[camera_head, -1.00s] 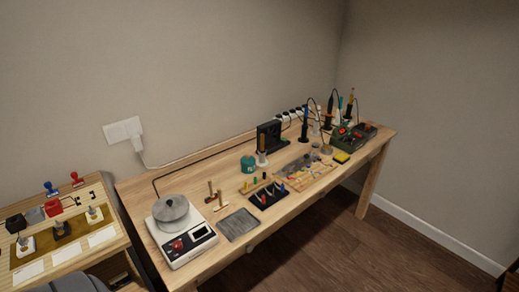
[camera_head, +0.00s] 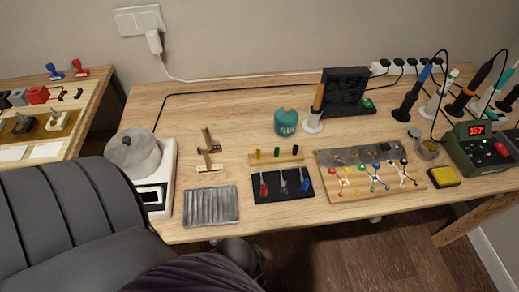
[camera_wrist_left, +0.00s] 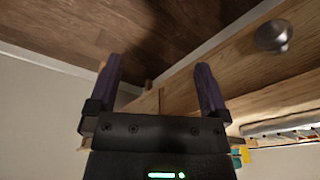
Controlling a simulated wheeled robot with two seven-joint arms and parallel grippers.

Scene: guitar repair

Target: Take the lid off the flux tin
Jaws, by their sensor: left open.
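The flux tin (camera_head: 286,122) is a round teal tin with a label. It stands upright on the workbench, left of a white stand. Its teal lid (camera_head: 286,110), with a small brown spot on top, sits on the tin. My left gripper (camera_wrist_left: 157,62) shows in the left wrist view with its two dark purple fingers wide apart and nothing between them. It is near the bench's edge, with floor beyond, and away from the tin. My right gripper is not in view.
In front of the tin are a rack of small bottles (camera_head: 278,158), a black tool mat (camera_head: 259,191) and a grey ribbed tray (camera_head: 190,208). A white device with a pot (camera_head: 134,153) stands left. A black fan unit (camera_head: 345,90) is behind right.

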